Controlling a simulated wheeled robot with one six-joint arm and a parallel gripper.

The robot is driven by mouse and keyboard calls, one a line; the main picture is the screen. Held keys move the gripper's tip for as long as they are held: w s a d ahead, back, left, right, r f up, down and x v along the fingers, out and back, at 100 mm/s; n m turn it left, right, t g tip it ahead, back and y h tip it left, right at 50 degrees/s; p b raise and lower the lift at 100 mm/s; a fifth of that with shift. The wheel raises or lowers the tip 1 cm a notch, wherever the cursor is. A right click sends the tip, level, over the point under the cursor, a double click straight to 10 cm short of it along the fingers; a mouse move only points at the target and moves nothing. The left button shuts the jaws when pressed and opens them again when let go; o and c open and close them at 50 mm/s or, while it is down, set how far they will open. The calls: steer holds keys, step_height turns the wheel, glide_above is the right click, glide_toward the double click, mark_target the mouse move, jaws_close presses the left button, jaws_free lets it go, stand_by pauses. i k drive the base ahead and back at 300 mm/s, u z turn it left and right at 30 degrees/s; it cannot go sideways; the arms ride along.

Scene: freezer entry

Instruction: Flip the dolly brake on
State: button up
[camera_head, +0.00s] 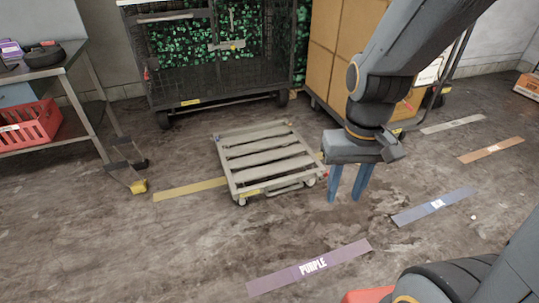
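A low dolly (264,158) with a beige slatted deck and small wheels stands on the floor in the middle of the view. A small red part (321,156) shows at its right edge, close to my gripper; I cannot tell whether it is the brake. My gripper (346,196) points down just right of the dolly. Its two blue fingers are apart with floor visible between them, and nothing is held. I cannot tell whether the gripper touches the dolly. The brake's position is not clear at this size.
A black mesh cage cart (205,75) stands behind the dolly, with a cart of brown boxes (335,45) to its right. A metal table (75,60) with a red basket (28,124) is at left. Coloured floor strips, including a purple one (310,266), surround open floor in front.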

mark_target(326, 174)
steer(key=k, duration=0.65)
steer(key=z, duration=0.65)
steer(key=i, duration=1.8)
steer(key=u, duration=0.6)
